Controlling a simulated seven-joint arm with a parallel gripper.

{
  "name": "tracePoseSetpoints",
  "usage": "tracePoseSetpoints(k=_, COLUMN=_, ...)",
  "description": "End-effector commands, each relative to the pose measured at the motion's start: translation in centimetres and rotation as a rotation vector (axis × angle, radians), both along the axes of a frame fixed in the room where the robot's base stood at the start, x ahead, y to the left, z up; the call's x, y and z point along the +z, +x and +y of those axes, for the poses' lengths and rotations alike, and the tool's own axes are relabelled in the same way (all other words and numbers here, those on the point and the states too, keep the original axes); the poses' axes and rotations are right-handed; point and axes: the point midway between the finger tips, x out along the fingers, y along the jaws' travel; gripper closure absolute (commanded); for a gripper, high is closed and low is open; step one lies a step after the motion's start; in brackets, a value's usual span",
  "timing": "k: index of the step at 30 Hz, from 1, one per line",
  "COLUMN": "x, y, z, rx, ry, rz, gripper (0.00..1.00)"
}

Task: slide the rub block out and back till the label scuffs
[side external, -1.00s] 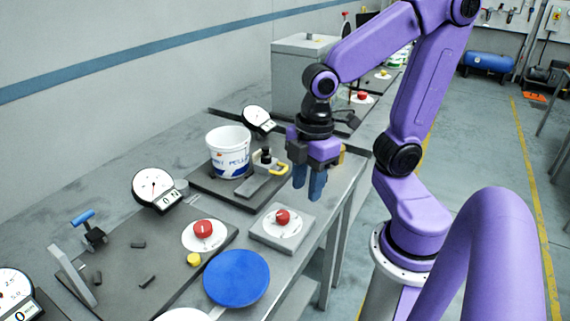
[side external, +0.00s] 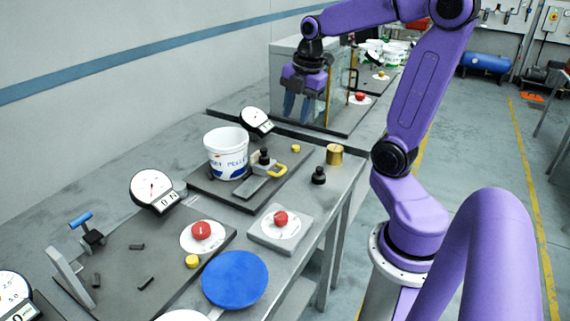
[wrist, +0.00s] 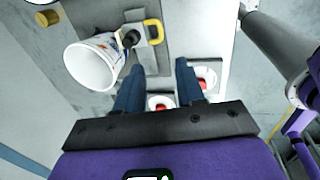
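A white bucket (side external: 213,143) with a blue printed label (side external: 237,163) stands on a dark plate. The grey rub block (side external: 254,186), with a black knob and a yellow loop handle (side external: 276,169), lies close beside the bucket on its right. I cannot tell whether they touch or whether the label is scuffed. In the wrist view the bucket (wrist: 92,67) is tilted by perspective, with the yellow handle (wrist: 154,31) to its right. My gripper (side external: 298,112) is raised well above the bench, behind the bucket and in front of the grey cabinet. Its blue fingers (wrist: 159,68) are apart and empty.
A brass cylinder (side external: 335,155) and a small black weight (side external: 318,176) stand right of the plate. Dial gauges (side external: 151,188) and red knobs (side external: 281,218) surround the area. A blue disc (side external: 235,279) is at the front. The grey cabinet (side external: 287,62) stands behind.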

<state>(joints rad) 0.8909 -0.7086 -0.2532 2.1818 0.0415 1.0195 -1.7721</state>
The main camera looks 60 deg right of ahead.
Motion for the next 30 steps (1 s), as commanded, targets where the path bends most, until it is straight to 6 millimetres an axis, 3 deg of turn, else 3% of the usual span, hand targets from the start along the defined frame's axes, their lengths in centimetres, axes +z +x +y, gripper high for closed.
tracePoseSetpoints(k=5, x=-1.9, y=0.3, z=0.0, rx=0.000, ry=0.001, rz=0.006, gripper=0.62)
tracePoseSetpoints(k=21, x=-11.1, y=2.0, z=0.0, rx=0.000, ry=0.001, rz=0.007, gripper=0.62)
tracePoseSetpoints(k=30, x=-14.9, y=2.8, z=0.0, rx=-0.002, ry=0.001, rz=0.005, gripper=0.62)
